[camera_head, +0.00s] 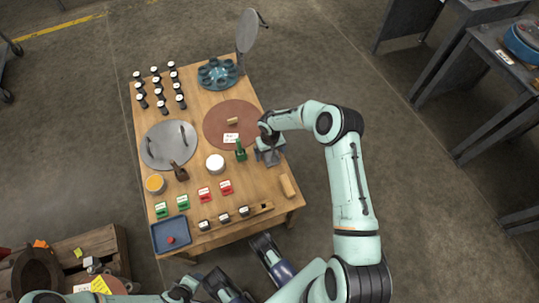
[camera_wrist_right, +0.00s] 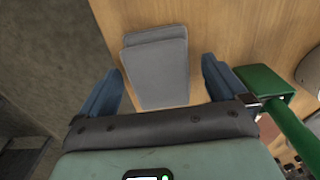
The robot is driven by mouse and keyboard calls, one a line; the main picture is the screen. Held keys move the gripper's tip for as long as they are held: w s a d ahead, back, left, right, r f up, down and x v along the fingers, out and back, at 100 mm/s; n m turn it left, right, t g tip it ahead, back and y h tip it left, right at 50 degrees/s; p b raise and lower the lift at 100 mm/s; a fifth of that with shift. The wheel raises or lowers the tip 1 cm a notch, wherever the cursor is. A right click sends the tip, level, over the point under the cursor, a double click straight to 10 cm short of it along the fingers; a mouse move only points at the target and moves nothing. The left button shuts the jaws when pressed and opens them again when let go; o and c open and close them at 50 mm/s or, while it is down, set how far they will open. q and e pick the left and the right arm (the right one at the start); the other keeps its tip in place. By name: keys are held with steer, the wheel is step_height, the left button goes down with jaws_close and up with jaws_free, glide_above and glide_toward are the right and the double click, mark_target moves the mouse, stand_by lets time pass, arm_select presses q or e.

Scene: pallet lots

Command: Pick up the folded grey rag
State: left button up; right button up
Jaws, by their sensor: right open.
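The folded grey rag (camera_wrist_right: 157,65) lies flat on the wooden table (camera_head: 195,105), near its right edge. In the wrist view it shows as a layered grey rectangle between the two blue fingers. My right gripper (camera_head: 268,157) is open above the rag, with a finger on either side (camera_wrist_right: 163,82) and nothing held. In the head view the gripper and wrist hide much of the rag. Parts of my left arm run along the bottom edge of the head view, and I cannot make out its jaws clearly.
A brown round mat (camera_head: 215,118) lies behind, and a wooden block (camera_head: 288,186) lies in front. A white-topped jar (camera_head: 215,164) stands left. Floor drops away at right.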

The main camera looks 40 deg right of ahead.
mark_target(270, 153)
steer(key=shift+f, duration=0.3)
arm_select(q)
steer(key=shift+w, duration=0.1)
arm_select(e)
steer(key=c, duration=1.1)
steer(key=shift+o, duration=0.2)
steer(key=shift+r, duration=0.1)
arm_select(q)
steer(key=s+d+r+g+h+p, duration=0.1)
steer(key=s+d+r+g+p, duration=0.1)
steer(key=s+r+p, duration=0.2)
steer(key=shift+s+d+r+m, duration=0.3)
steer(key=shift+s+d, duration=0.1)
steer(key=shift+s, duration=0.65)
arm_select(e)
step_height(270, 153, up, 20)
steer(key=shift+o, duration=1)
arm_select(q)
steer(key=shift+r, duration=0.1)
arm_select(e)
steer(key=shift+c, duration=0.4)
